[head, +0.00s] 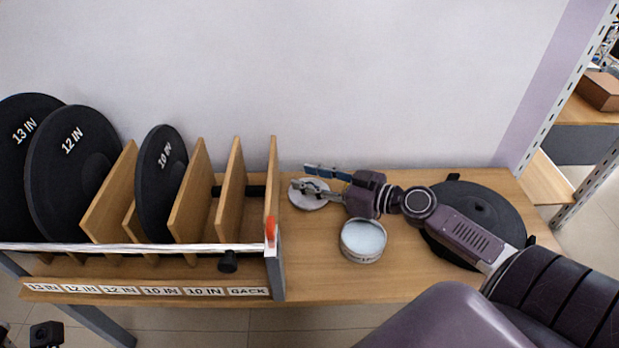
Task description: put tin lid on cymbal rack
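The tin lid, a small pale grey disc (308,200), is by the right end of the rack on the wooden table. My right gripper (315,178) reaches in from the right with its two fingers apart. One finger crosses over the lid's far part and the other, with a blue pad, is just behind it. I cannot tell whether they touch it. The cymbal rack (274,200) stands at the left with upright wooden dividers and a front rail. Black round pads marked 13 IN, 12 IN and 10 IN stand in its left slots. The right slots hold no pad. My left gripper does not show clearly.
A round tin (362,242) with a pale top stands in front of my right gripper. A large black round case (478,212) lies at the right, partly under my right arm. The wall (380,80) is close behind. Bare table (320,280) shows in front.

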